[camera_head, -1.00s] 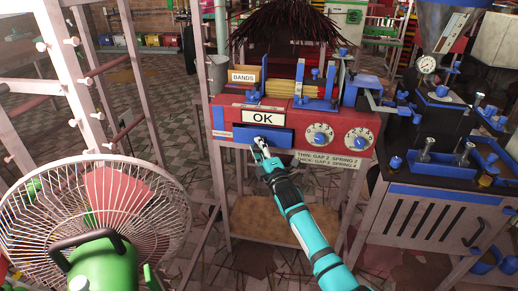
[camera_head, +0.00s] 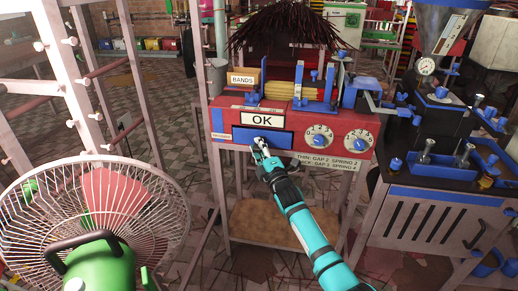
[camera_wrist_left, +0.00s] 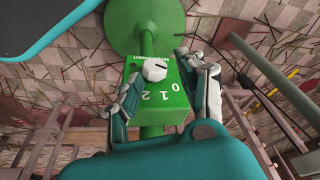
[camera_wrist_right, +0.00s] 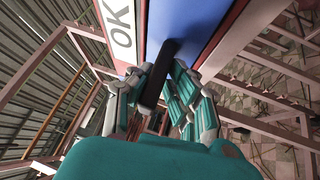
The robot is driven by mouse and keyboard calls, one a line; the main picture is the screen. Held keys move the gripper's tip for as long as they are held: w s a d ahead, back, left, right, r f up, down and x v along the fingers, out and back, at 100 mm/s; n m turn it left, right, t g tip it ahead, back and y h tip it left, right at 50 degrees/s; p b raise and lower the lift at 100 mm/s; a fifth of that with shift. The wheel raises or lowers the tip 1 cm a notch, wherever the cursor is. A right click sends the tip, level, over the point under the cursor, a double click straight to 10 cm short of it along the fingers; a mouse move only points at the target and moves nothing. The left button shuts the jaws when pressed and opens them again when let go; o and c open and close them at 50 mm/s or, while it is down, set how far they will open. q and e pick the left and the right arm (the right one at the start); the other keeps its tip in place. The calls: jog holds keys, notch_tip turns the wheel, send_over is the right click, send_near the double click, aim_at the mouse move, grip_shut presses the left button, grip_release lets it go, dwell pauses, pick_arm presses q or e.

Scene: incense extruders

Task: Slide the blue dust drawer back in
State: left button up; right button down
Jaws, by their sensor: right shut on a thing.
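The blue dust drawer (camera_head: 279,139) is in the front of the red machine (camera_head: 225,117), below the white OK sign. In the right wrist view its blue front (camera_wrist_right: 198,25) fills the top centre, with a black handle (camera_wrist_right: 155,80) on it. My right gripper (camera_head: 259,143) is shut on that handle; in the right wrist view its fingers (camera_wrist_right: 154,92) lie on both sides of it. I cannot tell how far the drawer stands out. My left gripper (camera_wrist_left: 156,75) is open around a green switch box (camera_wrist_left: 145,97) with a white knob; contact is unclear.
Two dials (camera_head: 318,137) are right of the drawer. A caged fan (camera_head: 150,205) stands at the left front. A black and blue machine (camera_head: 430,215) stands at the right. A wooden shelf (camera_head: 262,222) lies below the red machine.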

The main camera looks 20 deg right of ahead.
jog(key=shift+w+d, duration=0.15)
jog(key=shift+w, duration=0.1)
jog(key=c, duration=1.5)
grip_release()
jog(key=shift+r, duration=0.1)
jog(key=shift+o, duration=2.2)
jog(key=o, duration=0.9)
jog(key=shift+o, duration=0.8)
pick_arm(q)
jog(key=shift+r, duration=0.85)
jog(key=shift+r, duration=0.1)
jog(key=shift+w, duration=0.15)
pick_arm(e)
jog(key=shift+s, duration=0.15)
